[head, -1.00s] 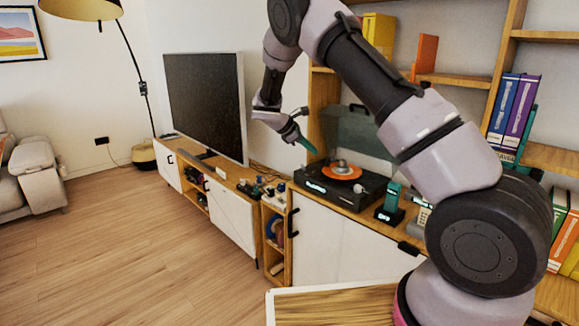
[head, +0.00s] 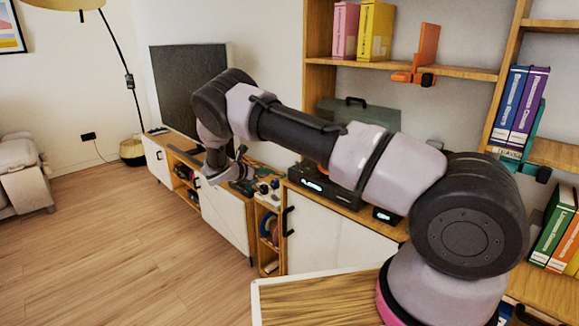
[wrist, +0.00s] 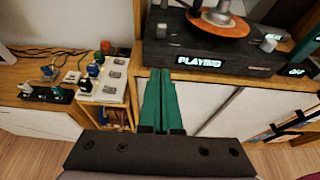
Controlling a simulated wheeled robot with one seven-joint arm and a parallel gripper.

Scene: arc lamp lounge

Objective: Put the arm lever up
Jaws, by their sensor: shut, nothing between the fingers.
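The record player (wrist: 215,58) is a black box at the top right of the wrist view, its lit front reading "PLAYING". An orange disc (wrist: 217,24) with a grey centre lies on it. I cannot tell which of these is the arm lever. My gripper (wrist: 160,76) has green fingers, shut and empty, in front of and below the player's left front corner.
A white power strip (wrist: 114,80) with plugs and cables lies left of the player. White cabinet doors (wrist: 235,112) are below it. In the head view a television (head: 180,85) stands further left and shelves with binders (head: 520,105) are at right. The wooden floor (head: 120,245) is clear.

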